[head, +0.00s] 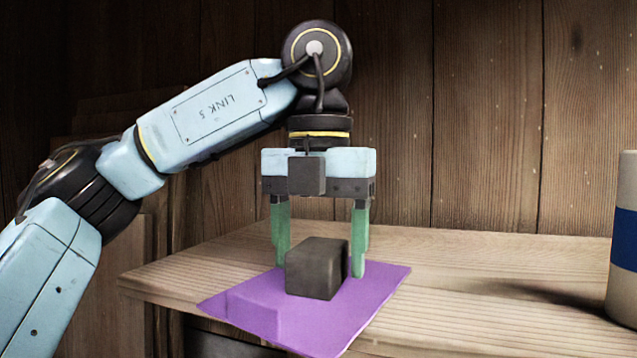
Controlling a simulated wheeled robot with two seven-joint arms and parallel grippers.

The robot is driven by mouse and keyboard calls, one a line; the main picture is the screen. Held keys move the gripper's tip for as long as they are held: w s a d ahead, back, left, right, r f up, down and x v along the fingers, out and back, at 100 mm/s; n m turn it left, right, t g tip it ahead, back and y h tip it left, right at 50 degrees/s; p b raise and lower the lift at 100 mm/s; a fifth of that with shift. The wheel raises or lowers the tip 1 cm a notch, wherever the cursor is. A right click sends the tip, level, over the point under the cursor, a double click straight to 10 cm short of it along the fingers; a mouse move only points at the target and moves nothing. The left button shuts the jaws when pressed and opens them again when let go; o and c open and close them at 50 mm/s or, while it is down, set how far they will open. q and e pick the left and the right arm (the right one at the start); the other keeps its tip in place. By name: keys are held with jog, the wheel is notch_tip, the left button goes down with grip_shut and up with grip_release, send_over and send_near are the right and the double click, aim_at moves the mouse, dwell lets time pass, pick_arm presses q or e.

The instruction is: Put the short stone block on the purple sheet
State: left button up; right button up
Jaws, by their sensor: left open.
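The short stone block (315,268) is dark grey and sits upright on the purple sheet (355,318). The sheet lies on the wooden table and its near part folds down over the front edge. My left gripper (319,262) points straight down over the block. Its two green fingers are open, one to the left of the block and one at its right, partly behind it. I cannot tell whether either finger touches the block. My right gripper is not in the picture.
The wooden table (470,275) has free room to the right of the sheet. A cream and blue cylinder (622,240) stands at the right edge, partly cut off. A plank wall (490,120) closes off the back.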

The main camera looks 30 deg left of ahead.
aim_at(318, 245)
pick_arm(q)
notch_tip(318, 245, up, 11)
jog(key=shift+r, duration=0.15)
dwell(0.4)
dwell(0.5)
